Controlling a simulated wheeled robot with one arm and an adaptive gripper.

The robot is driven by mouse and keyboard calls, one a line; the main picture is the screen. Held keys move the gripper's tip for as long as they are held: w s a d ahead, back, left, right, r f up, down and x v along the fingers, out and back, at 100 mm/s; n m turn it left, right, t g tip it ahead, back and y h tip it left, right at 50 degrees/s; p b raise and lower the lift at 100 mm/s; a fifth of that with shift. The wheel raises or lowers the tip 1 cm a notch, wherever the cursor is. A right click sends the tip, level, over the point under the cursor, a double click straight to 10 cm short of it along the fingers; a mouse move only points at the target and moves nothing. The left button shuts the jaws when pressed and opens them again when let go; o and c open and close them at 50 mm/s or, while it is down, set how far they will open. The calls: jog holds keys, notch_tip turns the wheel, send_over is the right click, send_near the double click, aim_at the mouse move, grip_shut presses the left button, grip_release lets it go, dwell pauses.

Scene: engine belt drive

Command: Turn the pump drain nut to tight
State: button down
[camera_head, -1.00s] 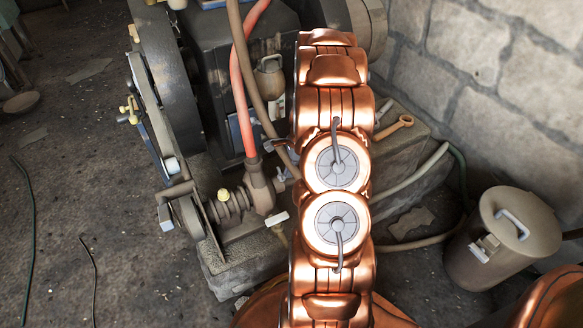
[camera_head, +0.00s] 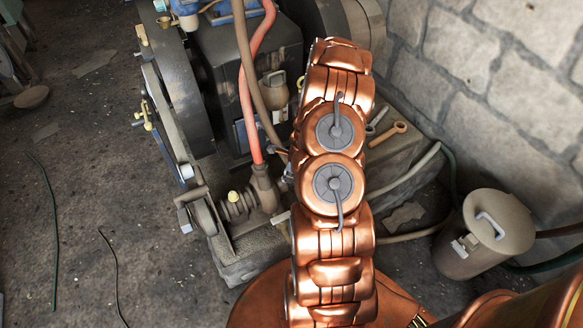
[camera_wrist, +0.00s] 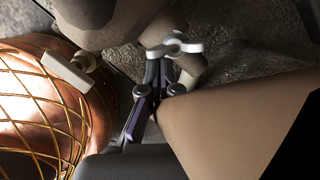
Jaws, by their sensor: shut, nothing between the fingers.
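In the wrist view, a white winged fitting (camera_wrist: 182,44), which looks like the drain nut, sits under a grey-brown rounded body (camera_wrist: 115,22). My gripper (camera_wrist: 158,62) has its dark fingers together, with nothing held. The fingertips are right by the fitting and overlap its left part in the picture; I cannot tell whether they touch. A second white handle (camera_wrist: 65,72) is to the left. In the head view, the pump (camera_head: 263,188) stands below the red hose (camera_head: 249,105). My copper arm covers its right side, and my gripper is hidden there.
A large tan surface (camera_wrist: 235,115) fills the right of the wrist view, close to the fingers. In the head view, a lidded bucket (camera_head: 485,232) stands at the right, by the stone wall (camera_head: 475,95). An orange-brown wrench-like part (camera_head: 388,134) lies on the block. The floor at left is mostly clear.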

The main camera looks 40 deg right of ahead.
jog(key=m+p, duration=0.1)
jog(key=m, duration=0.1)
jog(key=a+m+p, duration=0.1)
jog(key=m+p, duration=0.1)
jog(key=shift+w+a+r+h, duration=0.1)
jog(key=shift+r+h, duration=0.05)
jog(key=shift+h, duration=0.25)
jog(key=shift+w+a+m+h+p, duration=0.2)
jog(key=shift+m+h+p, duration=0.1)
jog(key=shift+m, duration=0.65)
jog(key=shift+w+a+m+h+p, duration=0.1)
jog(key=shift+a+m+h+p, duration=0.15)
jog(key=shift+m, duration=0.7)
jog(key=shift+d, duration=0.1)
